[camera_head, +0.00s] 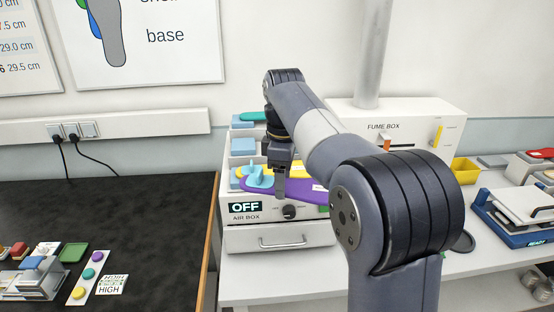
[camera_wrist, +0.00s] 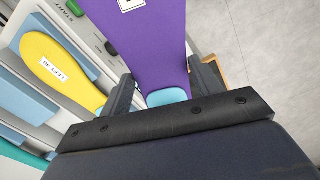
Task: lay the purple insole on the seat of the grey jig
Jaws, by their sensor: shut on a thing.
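The purple insole (camera_head: 300,190) is between the fingers of my gripper (camera_head: 281,185), in front of the air box at the centre of the head view. In the wrist view the purple insole (camera_wrist: 150,40) runs up and away from the fingers, with a white label on it. My gripper (camera_wrist: 165,88) is shut on it near one end, where a light blue patch (camera_wrist: 168,97) shows. I cannot tell whether that patch belongs to the insole. I cannot clearly tell which thing is the grey jig; a grey fixture (camera_head: 38,284) stands at the lower left of the head view.
The air box (camera_head: 242,210), reading OFF, holds light blue supports and a yellow insole (camera_wrist: 55,70). A fume box (camera_head: 440,125) stands behind my arm. A machine reading READY (camera_head: 522,236) is at the right. The dark tabletop (camera_head: 130,215) is mostly clear.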

